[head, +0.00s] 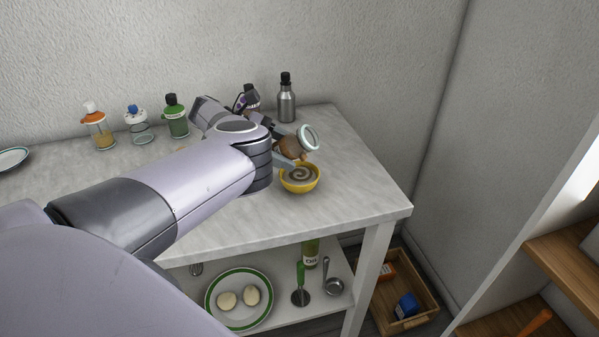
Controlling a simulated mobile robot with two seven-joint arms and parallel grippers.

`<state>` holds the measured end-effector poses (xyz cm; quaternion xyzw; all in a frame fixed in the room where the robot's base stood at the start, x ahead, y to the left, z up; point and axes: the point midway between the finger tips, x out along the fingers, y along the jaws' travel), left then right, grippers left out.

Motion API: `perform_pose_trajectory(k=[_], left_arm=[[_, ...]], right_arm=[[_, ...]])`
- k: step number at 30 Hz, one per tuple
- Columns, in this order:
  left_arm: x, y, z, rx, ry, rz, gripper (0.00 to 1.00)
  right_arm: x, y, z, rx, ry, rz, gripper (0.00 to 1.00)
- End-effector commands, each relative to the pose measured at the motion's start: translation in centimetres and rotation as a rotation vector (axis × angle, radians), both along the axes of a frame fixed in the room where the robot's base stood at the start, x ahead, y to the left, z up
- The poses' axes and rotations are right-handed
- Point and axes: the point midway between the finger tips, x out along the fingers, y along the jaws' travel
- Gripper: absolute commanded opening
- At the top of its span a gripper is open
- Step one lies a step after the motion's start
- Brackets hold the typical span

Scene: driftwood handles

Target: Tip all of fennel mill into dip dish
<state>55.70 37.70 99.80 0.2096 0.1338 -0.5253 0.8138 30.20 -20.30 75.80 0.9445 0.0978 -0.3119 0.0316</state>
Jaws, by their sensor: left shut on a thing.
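The dip dish (299,187) is a small yellow bowl near the right part of the marble-topped table, with a grey-brown swirl showing inside. My left gripper (284,150) is shut on what appears to be the fennel mill (293,148), a brown-bodied thing with a pale round rim (309,138). The mill is tilted and held just above the dish's back edge. My wrist and fingers hide part of the mill, and I cannot tell whether anything is coming out of it. My right gripper is out of view.
Several bottles stand along the wall: an orange one (99,130), a clear one (139,127), a green one (176,120) and a steel one (286,101). The table's (360,185) right end is clear. A wooden crate (413,324) stands on the floor.

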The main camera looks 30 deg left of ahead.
Motion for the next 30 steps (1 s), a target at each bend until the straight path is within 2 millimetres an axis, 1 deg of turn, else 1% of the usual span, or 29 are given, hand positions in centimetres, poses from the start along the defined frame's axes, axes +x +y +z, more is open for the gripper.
perform_pose_trajectory(k=[11,19,30], left_arm=[[-0.01,-0.10,-0.28,0.051,0.011,-0.001,0.26],[0.01,-0.22,-0.68,0.128,0.027,-0.002,0.26],[0.09,-0.49,0.06,0.280,0.057,-0.001,0.26]], right_arm=[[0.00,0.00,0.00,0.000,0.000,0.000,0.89],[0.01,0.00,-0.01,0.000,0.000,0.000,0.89],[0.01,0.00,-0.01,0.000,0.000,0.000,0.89]])
